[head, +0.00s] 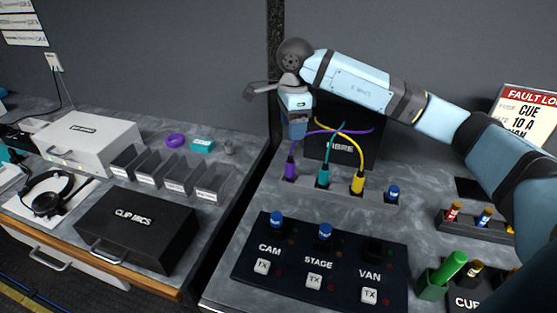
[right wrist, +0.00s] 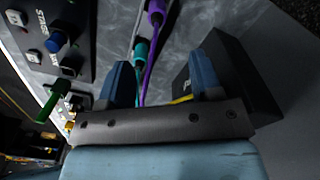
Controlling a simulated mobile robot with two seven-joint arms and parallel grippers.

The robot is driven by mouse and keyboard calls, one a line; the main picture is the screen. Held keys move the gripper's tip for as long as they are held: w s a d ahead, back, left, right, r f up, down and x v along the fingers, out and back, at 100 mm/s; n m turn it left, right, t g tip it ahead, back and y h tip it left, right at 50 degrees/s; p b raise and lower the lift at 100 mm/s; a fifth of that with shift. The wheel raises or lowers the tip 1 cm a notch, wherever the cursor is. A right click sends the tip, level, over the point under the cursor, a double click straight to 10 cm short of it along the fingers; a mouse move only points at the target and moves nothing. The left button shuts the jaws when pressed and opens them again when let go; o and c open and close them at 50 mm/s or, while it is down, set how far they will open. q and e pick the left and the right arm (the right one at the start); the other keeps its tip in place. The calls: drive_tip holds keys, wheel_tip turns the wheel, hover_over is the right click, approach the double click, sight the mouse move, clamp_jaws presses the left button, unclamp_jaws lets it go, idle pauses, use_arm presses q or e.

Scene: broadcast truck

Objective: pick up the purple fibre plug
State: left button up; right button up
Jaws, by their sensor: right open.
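In the right wrist view the purple plug (right wrist: 156,9) is at the top edge, partly cut off. My right gripper (head: 297,129) is open and empty, above the purple plug and apart from it. Its two blue fingers also show in the right wrist view (right wrist: 162,80), with the purple cable between them in the picture. My left gripper is not in view.
A teal plug (head: 323,177) and a yellow plug (head: 358,182) stand beside the purple one, their cables crossing. A black FIBRE box (head: 340,149) is behind. A black CAM/STAGE/VAN panel (head: 293,262) is in front. A black CLIP MICS case (head: 136,226) lies on the left counter.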

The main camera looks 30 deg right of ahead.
sight(290, 162)
drive_tip(key=f, duration=0.7)
drive_tip(key=shift+s+f, duration=0.1)
drive_tip(key=shift+s, duration=0.25)
drive_tip(key=shift+w+a+f, duration=0.15)
drive_tip(key=shift+f, duration=1.4)
drive_tip(key=shift+w+a+f, duration=0.1)
drive_tip(key=shift+a+f, duration=0.05)
drive_tip(key=shift+f, duration=1.4)
drive_tip(key=c, duration=1)
